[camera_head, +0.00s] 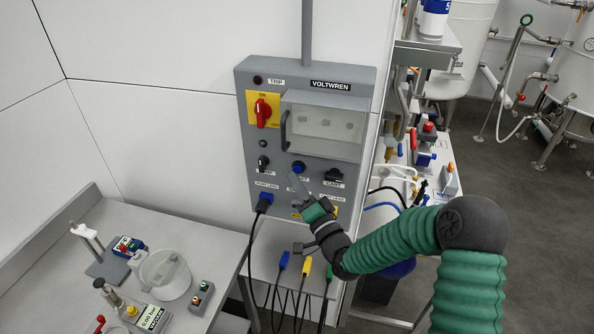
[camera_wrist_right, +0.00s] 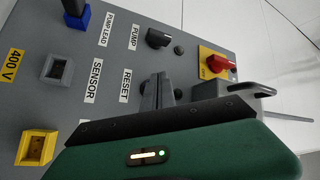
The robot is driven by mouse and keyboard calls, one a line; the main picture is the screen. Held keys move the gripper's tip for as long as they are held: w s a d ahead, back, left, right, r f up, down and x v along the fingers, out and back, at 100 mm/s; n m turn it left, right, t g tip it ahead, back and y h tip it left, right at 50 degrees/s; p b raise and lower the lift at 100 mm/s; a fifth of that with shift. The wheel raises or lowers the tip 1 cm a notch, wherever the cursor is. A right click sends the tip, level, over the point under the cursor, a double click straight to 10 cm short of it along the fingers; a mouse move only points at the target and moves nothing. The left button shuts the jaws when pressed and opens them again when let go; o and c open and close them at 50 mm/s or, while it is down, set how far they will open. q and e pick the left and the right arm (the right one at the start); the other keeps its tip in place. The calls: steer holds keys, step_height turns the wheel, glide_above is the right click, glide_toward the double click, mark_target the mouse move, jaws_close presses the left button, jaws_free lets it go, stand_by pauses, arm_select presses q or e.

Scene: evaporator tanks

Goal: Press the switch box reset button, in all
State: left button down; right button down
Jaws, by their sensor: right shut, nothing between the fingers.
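The grey switch box (camera_head: 244,110), labelled VOLTWREN, is mounted on the white wall. Its blue reset button (camera_head: 298,167) shows in the head view below the clear-windowed cover. In the right wrist view the shut fingers (camera_wrist_right: 158,90) point at the panel beside the RESET label (camera_wrist_right: 123,94) and hide the button. My left gripper is not in view.
A red switch on a yellow plate (camera_head: 263,110) and a black pump knob (camera_head: 263,163) sit left of the button. A handled cover (camera_head: 323,128) juts out above. A blue plug (camera_head: 265,197) with a cable is below. A cluttered bench (camera_head: 212,239) stands left.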

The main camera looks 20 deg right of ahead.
stand_by(0.8)
steer(key=shift+w+d+r, duration=0.1)
steer(key=shift+w+d, duration=0.1)
steer(key=shift+w, duration=0.1)
steer(key=shift+w+d, duration=0.3)
steer(key=shift+w, duration=0.15)
stand_by(0.9)
steer(key=shift+s+a, duration=0.45)
steer(key=shift+s, duration=0.35)
steer(key=shift+a, duration=0.1)
steer(key=s+a, duration=0.1)
steer(key=s, duration=0.1)
steer(key=s+a, duration=0.1)
steer(key=s, duration=0.1)
steer(key=shift+a, duration=0.4)
